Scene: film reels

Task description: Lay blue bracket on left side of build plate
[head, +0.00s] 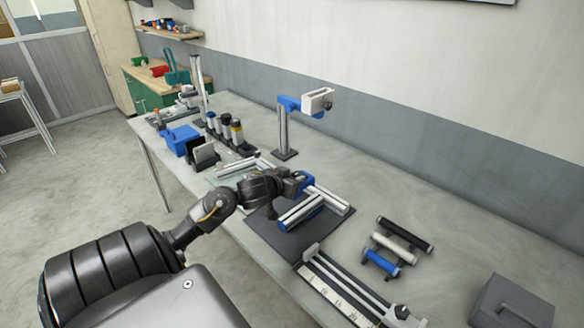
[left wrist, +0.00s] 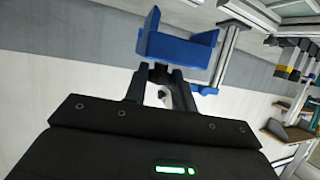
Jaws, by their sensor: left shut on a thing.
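My left gripper (head: 291,180) is shut on the blue bracket (head: 303,181), above the far left part of the dark build plate (head: 288,244). In the left wrist view the bracket (left wrist: 172,46) is a blue U-shaped piece at the tips of the gripper fingers (left wrist: 160,78). Silver profiles (head: 328,199) with blue parts lie on the plate, one along its back and one across its middle (head: 301,211). The gripper hides part of the plate's left side, and I cannot tell whether the bracket touches anything below. My right gripper is not in view.
A post with a blue and white head (head: 283,130) stands behind the plate. A blue bin (head: 181,139) and several bottles (head: 226,133) stand at the left. Handles (head: 404,234), a ruler rail (head: 345,290) and a grey box (head: 511,303) lie at the right.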

